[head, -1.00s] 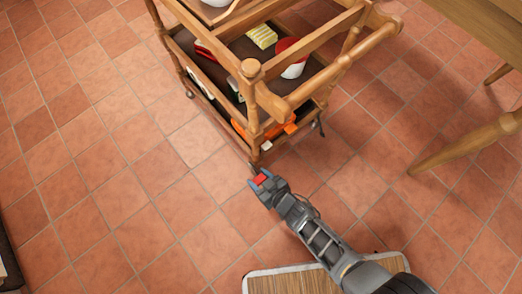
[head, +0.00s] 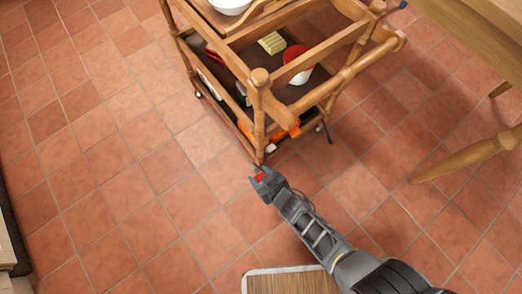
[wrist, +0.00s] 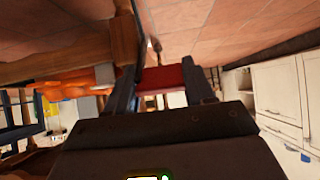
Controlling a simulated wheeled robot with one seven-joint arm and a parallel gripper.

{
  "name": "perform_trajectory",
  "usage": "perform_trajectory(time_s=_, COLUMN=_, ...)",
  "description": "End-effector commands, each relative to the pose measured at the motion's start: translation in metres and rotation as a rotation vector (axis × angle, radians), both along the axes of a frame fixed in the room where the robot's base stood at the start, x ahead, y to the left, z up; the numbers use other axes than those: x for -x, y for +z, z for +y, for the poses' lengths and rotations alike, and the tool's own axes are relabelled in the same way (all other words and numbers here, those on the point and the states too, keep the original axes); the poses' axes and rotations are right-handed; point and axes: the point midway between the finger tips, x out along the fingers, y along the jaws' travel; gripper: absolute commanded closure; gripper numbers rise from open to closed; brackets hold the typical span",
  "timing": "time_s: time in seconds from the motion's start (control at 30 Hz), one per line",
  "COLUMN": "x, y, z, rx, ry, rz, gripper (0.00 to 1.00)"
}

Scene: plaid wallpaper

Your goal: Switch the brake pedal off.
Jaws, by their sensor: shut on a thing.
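The brake pedal (wrist: 165,78) is a small red piece low by the near corner leg of the wooden trolley (head: 259,108). In the wrist view it fills the space between my two dark fingers. My gripper (head: 263,182) is just above the floor at the foot of that leg, shut on the red pedal. My fingers and wrist hide part of the pedal, and I cannot tell its tilt.
A white bowl (head: 230,5) is on top. A table leg (head: 465,157) stands to the right. The tiled floor at left is clear.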

Motion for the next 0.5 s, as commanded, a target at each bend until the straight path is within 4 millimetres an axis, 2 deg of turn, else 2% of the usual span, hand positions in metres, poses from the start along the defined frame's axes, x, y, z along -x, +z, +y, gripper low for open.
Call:
perform_trajectory(time_s=0.03, x=-0.0055, y=0.0051, z=0.0027, rx=-0.010, ry=0.000, rz=-0.011, gripper=1.00)
perform_trajectory(time_s=0.27, x=-0.0055, y=0.0051, z=0.0026, rx=-0.010, ry=0.000, rz=-0.011, gripper=1.00)
perform_trajectory(time_s=0.3, x=-0.0055, y=0.0051, z=0.0025, rx=-0.010, ry=-0.001, rz=-0.012, gripper=0.46)
perform_trajectory(time_s=0.5, x=-0.0033, y=0.0031, z=0.0014, rx=-0.006, ry=-0.001, rz=-0.007, gripper=0.27)
